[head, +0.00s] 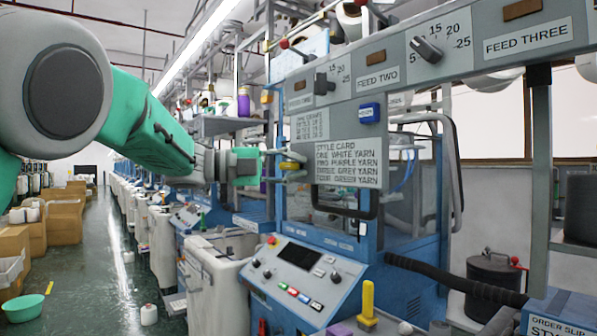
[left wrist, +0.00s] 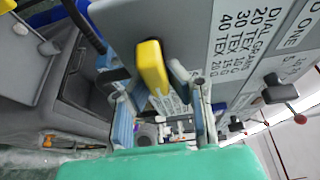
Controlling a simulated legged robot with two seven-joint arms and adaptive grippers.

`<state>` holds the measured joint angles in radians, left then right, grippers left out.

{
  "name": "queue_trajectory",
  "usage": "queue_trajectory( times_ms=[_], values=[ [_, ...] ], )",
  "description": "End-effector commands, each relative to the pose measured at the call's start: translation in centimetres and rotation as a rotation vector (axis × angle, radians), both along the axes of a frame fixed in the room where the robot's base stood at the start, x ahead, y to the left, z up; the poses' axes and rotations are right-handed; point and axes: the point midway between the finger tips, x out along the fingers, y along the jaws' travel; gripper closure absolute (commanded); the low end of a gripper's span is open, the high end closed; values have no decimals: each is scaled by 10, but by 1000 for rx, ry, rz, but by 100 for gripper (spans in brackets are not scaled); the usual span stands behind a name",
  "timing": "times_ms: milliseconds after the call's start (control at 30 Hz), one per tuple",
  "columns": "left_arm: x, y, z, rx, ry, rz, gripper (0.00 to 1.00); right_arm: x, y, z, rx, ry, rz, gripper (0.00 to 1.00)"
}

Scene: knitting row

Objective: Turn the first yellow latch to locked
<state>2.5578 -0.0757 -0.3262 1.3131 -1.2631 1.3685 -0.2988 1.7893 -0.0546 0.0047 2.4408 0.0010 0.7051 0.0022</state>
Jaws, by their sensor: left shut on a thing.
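A yellow latch (head: 289,165) sits at the left edge of the grey machine panel, beside the style card (head: 346,165). My left gripper (head: 298,167) reaches it from the left, with one finger above and one below it. In the left wrist view the yellow latch (left wrist: 152,68) shows as a short bar on the grey panel. The left gripper's fingers (left wrist: 150,84) are shut on it, one on each side. A second yellow lever (head: 368,300) stands upright near the bottom of the head view. My right gripper is not in view.
A control box (head: 302,268) with a dark screen and buttons stands below the panel. Dials (head: 425,48) and feed labels line the grey beam above. A black handle (head: 345,208) sticks out under the style card. The aisle floor (head: 115,260) at the left is mostly clear.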

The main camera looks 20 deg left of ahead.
Motion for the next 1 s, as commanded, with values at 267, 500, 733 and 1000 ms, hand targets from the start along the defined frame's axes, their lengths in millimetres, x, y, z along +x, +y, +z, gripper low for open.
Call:
queue_trajectory(
  times_ms=[267, 500, 733, 1000],
  values=[
    [0, 0, -4, 8, 4, -2, 100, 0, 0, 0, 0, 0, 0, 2],
    [0, 0, -5, 7, 5, -2, 66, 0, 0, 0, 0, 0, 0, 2],
    [1, -1, -4, 6, 3, -2, 66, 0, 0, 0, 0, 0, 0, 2],
    [-12, 23, -3, 4, 3, 1, 66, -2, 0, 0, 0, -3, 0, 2]
  ],
)
